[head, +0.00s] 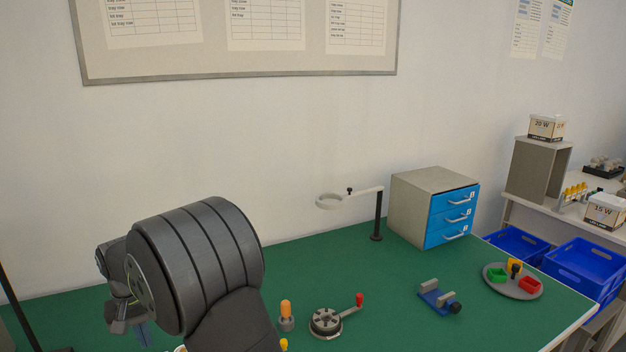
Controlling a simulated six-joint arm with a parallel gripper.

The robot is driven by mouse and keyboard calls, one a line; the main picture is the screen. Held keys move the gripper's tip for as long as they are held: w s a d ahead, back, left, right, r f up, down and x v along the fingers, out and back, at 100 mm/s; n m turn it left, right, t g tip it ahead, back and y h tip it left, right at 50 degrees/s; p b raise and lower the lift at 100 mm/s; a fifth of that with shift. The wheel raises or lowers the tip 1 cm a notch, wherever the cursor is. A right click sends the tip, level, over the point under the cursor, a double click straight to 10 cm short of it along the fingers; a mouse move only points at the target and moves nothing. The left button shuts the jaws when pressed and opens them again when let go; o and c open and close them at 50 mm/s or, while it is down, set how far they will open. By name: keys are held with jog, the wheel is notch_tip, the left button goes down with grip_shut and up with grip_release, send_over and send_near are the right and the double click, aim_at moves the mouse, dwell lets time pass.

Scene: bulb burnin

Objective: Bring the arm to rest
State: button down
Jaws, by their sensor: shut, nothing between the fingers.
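My arm shows as large dark links at the lower left of the head view, raised over the green table (330,262). My gripper (126,318) shows in part behind the big link, low at the left, and is shut with nothing held. The link hides much of it and of the table around it. A bluish piece just below it is too covered to make out.
Right of my arm stand an orange-topped grey holder (286,318) and a round crank device (326,322). Farther right are a magnifier stand (377,220), a blue-drawer cabinet (410,206), a blue clamp (438,298) and a round tray (496,283). The table's middle back is clear.

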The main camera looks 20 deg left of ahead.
jog(key=shift+n, duration=0.4)
jog(key=shift+w+d+f, duration=0.25)
jog(key=shift+w+f, duration=0.6)
jog(key=shift+f, duration=0.15)
jog(key=shift+w+d+f, duration=0.25)
jog(key=shift+w+f, duration=0.55)
jog(key=shift+f, duration=0.2)
jog(key=c, duration=0.6)
grip_release()
jog(key=shift+s, duration=0.1)
jog(key=o, duration=0.6)
jog(key=s+a+r+n+t, duration=0.1)
jog(key=s+a+r+n, duration=0.1)
jog(key=s+n, duration=0.3)
jog(key=shift+a+t, duration=0.3)
jog(key=s+a+r+n+t+y, duration=0.1)
jog(key=s+a+r+n+t, duration=0.25)
jog(key=s+n, duration=0.65)
jog(key=shift+n+g, duration=0.3)
jog(key=shift+g, duration=0.05)
jog(key=x, duration=0.9)
jog(key=shift+w+a, duration=0.3)
jog(key=shift+a, duration=0.05)
jog(key=shift+r, duration=0.1)
